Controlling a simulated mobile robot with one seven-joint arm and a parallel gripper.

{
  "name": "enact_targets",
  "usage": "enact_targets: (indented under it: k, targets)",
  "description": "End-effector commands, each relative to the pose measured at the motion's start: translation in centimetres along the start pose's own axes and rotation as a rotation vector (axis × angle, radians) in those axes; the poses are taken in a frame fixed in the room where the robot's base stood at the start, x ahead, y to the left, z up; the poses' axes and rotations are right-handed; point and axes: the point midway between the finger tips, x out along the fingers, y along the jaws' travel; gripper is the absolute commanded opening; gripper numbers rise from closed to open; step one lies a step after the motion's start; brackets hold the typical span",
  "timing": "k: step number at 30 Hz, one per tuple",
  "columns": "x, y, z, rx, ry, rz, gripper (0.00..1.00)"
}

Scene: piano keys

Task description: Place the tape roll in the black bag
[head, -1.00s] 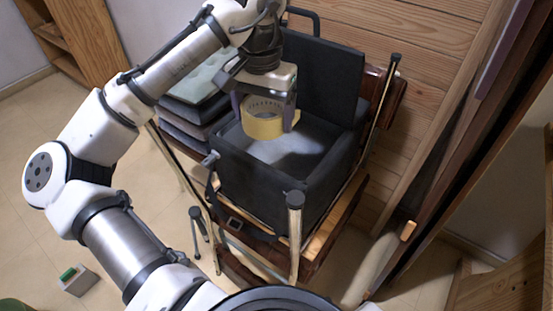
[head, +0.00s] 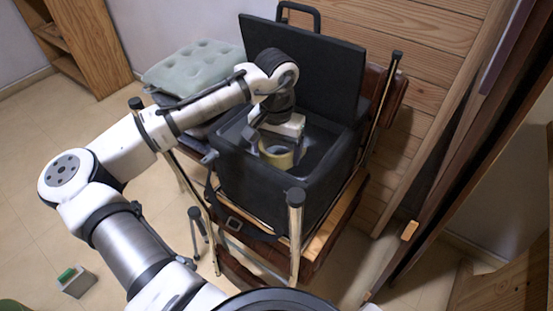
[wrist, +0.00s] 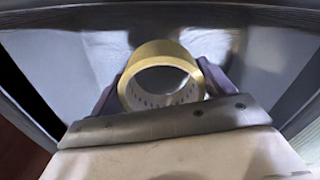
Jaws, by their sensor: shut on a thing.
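The yellow tape roll (head: 277,157) is inside the open black bag (head: 262,185), below the level of its rim. In the wrist view the tape roll (wrist: 160,72) sits between the two dark fingers of my gripper (wrist: 162,85), which is shut on it. The bag's lid (head: 310,65) stands up at the back. In the head view my gripper (head: 280,145) points down into the bag, and its fingertips are mostly hidden. I cannot tell whether the roll touches the bag's floor.
The bag rests on a wooden chair with metal posts (head: 295,230). A pale tufted cushion (head: 195,66) lies on a stack to the left of the bag. A plank wall (head: 440,60) is close behind on the right. A small box (head: 76,281) stands on the floor.

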Motion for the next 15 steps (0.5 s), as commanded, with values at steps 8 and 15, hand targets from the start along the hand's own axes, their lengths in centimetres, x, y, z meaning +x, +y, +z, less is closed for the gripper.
enact_targets:
  k: [8, 15]
  targets:
    - [3.5, 0.0, 0.1, 0.000, -0.002, -0.001, 0.58]
    - [3.6, 0.0, 0.0, 0.000, 0.000, 0.000, 0.58]
